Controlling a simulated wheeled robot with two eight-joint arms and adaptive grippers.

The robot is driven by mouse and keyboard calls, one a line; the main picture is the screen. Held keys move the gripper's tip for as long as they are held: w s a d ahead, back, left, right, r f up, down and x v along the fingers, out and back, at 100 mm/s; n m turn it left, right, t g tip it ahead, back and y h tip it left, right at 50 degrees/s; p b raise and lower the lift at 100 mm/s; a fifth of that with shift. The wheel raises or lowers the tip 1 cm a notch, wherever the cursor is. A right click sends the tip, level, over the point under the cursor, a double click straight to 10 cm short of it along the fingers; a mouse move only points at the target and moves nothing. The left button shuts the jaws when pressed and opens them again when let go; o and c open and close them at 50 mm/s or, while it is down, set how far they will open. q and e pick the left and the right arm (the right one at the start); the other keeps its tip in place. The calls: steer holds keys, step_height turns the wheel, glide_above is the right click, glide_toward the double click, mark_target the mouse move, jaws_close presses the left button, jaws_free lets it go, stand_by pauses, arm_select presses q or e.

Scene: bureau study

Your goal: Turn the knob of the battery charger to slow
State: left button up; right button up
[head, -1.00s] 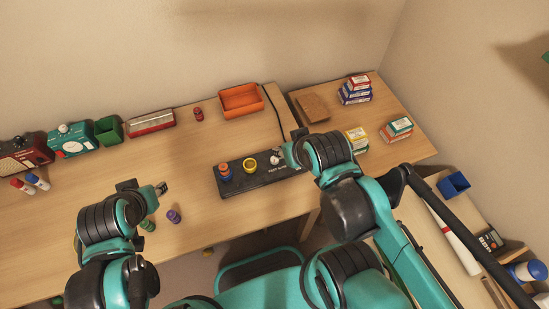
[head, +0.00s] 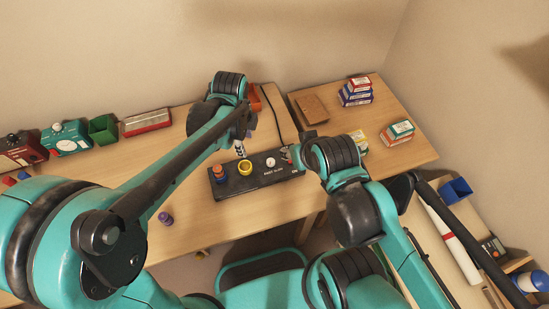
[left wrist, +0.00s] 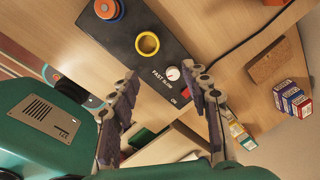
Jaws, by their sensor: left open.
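The battery charger (head: 231,188) is a long black box on the desk. Its small white round knob (head: 270,162) is near the "FAST SLOW" label. In the left wrist view the knob (left wrist: 172,73) lies just beyond my open left fingers, and its setting is too small to read. A yellow ring (head: 245,168) and a blue and orange piece (head: 220,174) are farther left on the charger. My left gripper (head: 240,148) hangs above the charger's back edge, left of the knob, empty. My right gripper (head: 296,147) is by the charger's right end; its fingers are unclear.
An orange bin (head: 254,100) stands behind my left arm, mostly hidden. Small boxes (head: 356,91) are stacked at the back right beside a brown block (head: 312,109). A purple piece (head: 165,218) stands near the front edge. A green bin (head: 103,130) is at the left.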

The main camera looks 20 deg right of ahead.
mark_target(271, 161)
arm_select(q)
steer(key=d+f+m, duration=0.3)
steer(key=d+f, duration=0.1)
steer(key=d, duration=0.1)
steer(key=d+f+m+g, duration=0.1)
steer(key=d+f+m, duration=0.1)
steer(key=shift+s+d+m+y, duration=0.15)
steer(key=shift+d+m+y, duration=0.15)
steer(key=shift+d+f+b, duration=0.1)
steer(key=shift+f+b, duration=0.2)
steer(key=shift+f, duration=0.05)
step_height(271, 161, down, 7)
steer(key=b, duration=0.2)
steer(key=shift+f+b, duration=0.1)
steer(key=shift+b, duration=0.2)
arm_select(e)
steer(key=f, duration=0.1)
steer(key=d+f, duration=0.1)
steer(key=f, duration=0.1)
steer(key=shift+f, duration=0.15)
arm_select(q)
jaws_close()
